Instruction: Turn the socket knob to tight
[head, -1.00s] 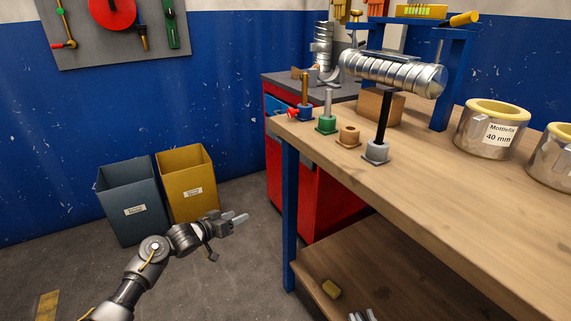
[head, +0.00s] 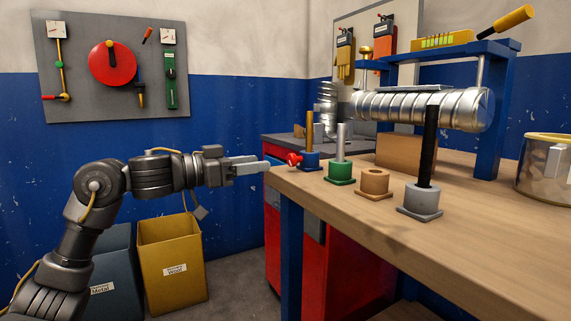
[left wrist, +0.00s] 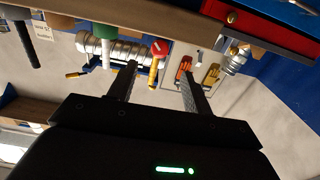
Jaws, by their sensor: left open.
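A blue socket (head: 311,166) stands at the bench's near left corner with a brass-coloured rod (head: 310,130) upright in it. A red knob (head: 294,160) sticks out of its left side. My left gripper (head: 264,165) is open and empty just left of the red knob, apart from it. In the left wrist view, which looks upside down, the rod (left wrist: 154,74) and red knob (left wrist: 159,47) appear between and beyond the two fingers (left wrist: 158,70). The knob's marking, if any, is too small to read. My right gripper is not in view.
A green socket (head: 340,174), a copper-coloured socket (head: 374,183) and a grey socket (head: 420,202) with a black rod line the bench (head: 470,245). A silver spiral duct (head: 425,107) lies level above. A yellow bin (head: 171,265) stands below my arm.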

